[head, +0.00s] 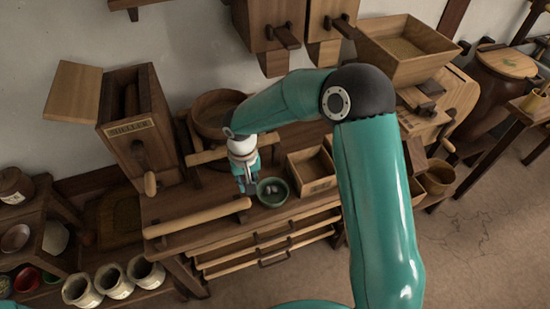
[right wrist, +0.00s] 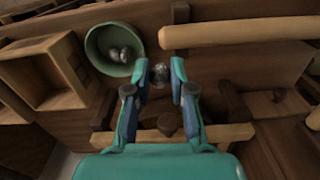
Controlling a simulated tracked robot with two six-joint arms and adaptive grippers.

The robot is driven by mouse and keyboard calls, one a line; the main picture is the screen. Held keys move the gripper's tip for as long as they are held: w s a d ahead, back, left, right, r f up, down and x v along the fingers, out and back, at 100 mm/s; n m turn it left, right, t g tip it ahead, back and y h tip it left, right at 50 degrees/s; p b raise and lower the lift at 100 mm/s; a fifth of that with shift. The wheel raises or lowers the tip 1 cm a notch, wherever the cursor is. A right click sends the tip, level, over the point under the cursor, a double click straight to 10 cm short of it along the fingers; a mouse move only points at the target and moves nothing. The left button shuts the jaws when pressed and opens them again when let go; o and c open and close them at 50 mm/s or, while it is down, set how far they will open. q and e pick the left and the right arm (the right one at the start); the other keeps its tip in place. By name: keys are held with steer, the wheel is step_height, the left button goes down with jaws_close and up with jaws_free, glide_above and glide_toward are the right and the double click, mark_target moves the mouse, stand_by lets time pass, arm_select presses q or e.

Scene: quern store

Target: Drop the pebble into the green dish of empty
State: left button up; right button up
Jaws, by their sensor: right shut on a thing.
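The green dish (head: 272,192) stands on the wooden bench in the head view, with grey pebbles inside. In the right wrist view the dish (right wrist: 92,51) is at the upper left and the pebbles in it (right wrist: 120,54) show clearly. My right gripper (head: 245,183) is just left of the dish in the head view. In the right wrist view its fingers (right wrist: 161,74) are closed on a dark grey pebble (right wrist: 160,73), beside the dish rim and not over its opening. My left gripper is in neither view.
An open wooden box (head: 312,171) with a small label stands right of the dish. A thick wooden roller (head: 197,216) lies to the left, and a round wooden tub (head: 216,113) stands behind. Pale jars (head: 114,281) stand at lower left.

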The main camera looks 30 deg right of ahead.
steer(key=d+r+m, duration=0.2)
steer(key=d+m, duration=0.8)
steer(key=m, duration=0.9)
steer(key=shift+w+a+f+b, duration=0.15)
steer(key=shift+f+b, duration=0.4)
steer(key=shift+f, duration=0.35)
steer(key=shift+w+f+b, duration=0.15)
steer(key=shift+f+b, duration=0.4)
steer(key=shift+f, duration=0.4)
steer(key=shift+w+a+f+b, duration=0.15)
steer(key=shift+f+b, duration=0.4)
steer(key=shift+f, duration=0.35)
steer(key=o, duration=0.9)
step_height(320, 180, up, 12)
steer(key=shift+f, duration=0.1)
steer(key=shift+d, duration=0.1)
